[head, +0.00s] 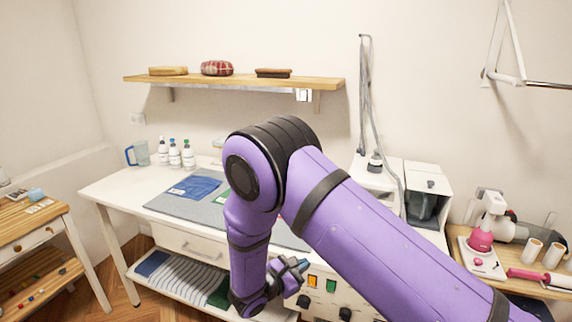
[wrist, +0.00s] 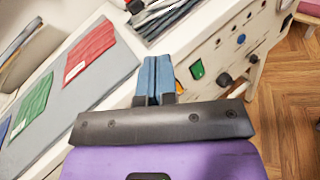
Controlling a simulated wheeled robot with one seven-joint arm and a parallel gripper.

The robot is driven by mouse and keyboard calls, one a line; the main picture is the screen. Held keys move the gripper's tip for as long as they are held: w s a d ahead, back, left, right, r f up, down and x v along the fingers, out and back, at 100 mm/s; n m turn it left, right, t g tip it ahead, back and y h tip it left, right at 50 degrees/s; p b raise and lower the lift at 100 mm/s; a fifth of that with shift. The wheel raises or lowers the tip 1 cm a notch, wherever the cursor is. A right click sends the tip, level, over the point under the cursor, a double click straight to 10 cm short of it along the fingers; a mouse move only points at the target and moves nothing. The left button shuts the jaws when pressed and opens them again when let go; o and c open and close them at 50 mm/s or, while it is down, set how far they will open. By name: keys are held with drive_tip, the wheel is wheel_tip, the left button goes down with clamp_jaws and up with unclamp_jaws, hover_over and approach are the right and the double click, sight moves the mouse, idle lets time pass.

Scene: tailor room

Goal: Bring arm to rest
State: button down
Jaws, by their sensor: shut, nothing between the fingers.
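My purple arm reaches across the head view, bent at a high black-banded elbow, with the forearm hanging down. My gripper (head: 302,266) is at the front edge of the white worktable (head: 102,190), in front of the table's control panel. In the wrist view my gripper (wrist: 155,72) shows two blue fingers side by side, closed together with nothing between them. No held object is in view. The arm hides part of the table's middle and right side.
A grey mat (head: 165,203) on the table bears blue, green and red (wrist: 90,50) folded cloths. A wall shelf (head: 225,84) is above. Wooden floor (wrist: 290,110) lies open beside the table.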

drive_tip(key=s+d+r+m+g+y, duration=0.1)
drive_tip(key=s+d+r+m+g, duration=0.2)
drive_tip(key=d+r, duration=0.45)
drive_tip(key=s+d+r+m+g+y, duration=0.2)
drive_tip(key=d+r+m+g, duration=0.3)
drive_tip(key=r, duration=0.5)
drive_tip(key=s+d+r+m+g+y, duration=0.1)
drive_tip(key=s+d+r+m+g, duration=0.1)
drive_tip(key=d+r+m, duration=0.45)
drive_tip(key=s+d+r+m+t+y, duration=0.2)
drive_tip(key=s+r, duration=0.5)
drive_tip(key=s, duration=0.4)
drive_tip(key=s+d+r+m+t+y, duration=0.2)
drive_tip(key=s+d+r+m+y, duration=0.3)
drive_tip(key=s, duration=0.6)
wheel_tip(320, 180, up, 2)
drive_tip(key=shift+s+r+m+y, duration=0.15)
drive_tip(key=shift+s+m+y, duration=0.15)
drive_tip(key=shift+m+y, duration=0.6)
